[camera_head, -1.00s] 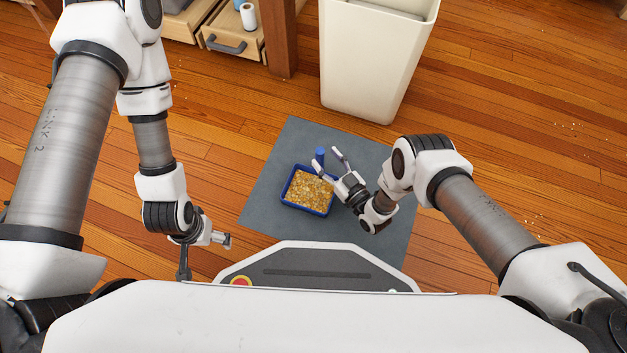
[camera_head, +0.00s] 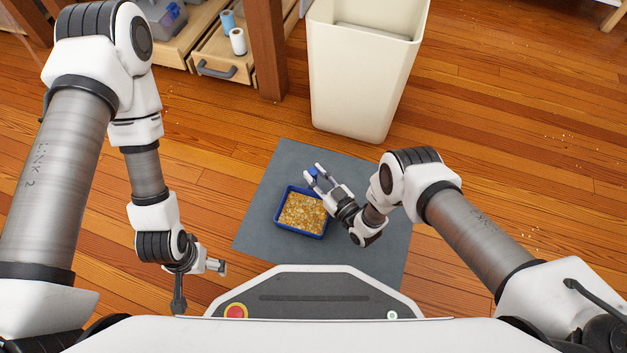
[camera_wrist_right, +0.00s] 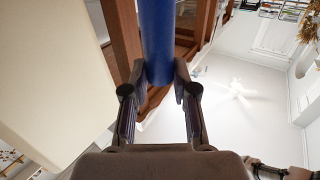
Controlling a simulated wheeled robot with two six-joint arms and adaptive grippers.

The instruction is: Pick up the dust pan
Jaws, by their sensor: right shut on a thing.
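The blue dust pan (camera_head: 301,234) lies on the grey mat, filled with yellowish-brown granular debris. Its blue handle (camera_head: 313,172) stands at the far side, between the fingers of my right gripper (camera_head: 314,174). In the right wrist view the blue handle (camera_wrist_right: 157,40) runs up between the two fingertips (camera_wrist_right: 160,82), which are closed against its sides. My left gripper (camera_head: 217,266) hangs over the floor at the left, away from the pan. Its fingers are small here, and I cannot tell whether they are open.
The grey mat (camera_head: 385,240) lies on the wooden floor (camera_head: 500,130). A tall cream bin (camera_head: 358,90) stands just beyond it. A wooden post (camera_head: 267,50) and an open drawer (camera_head: 217,68) with rolls in it are at the back left. Floor to the right is mostly clear, with scattered crumbs.

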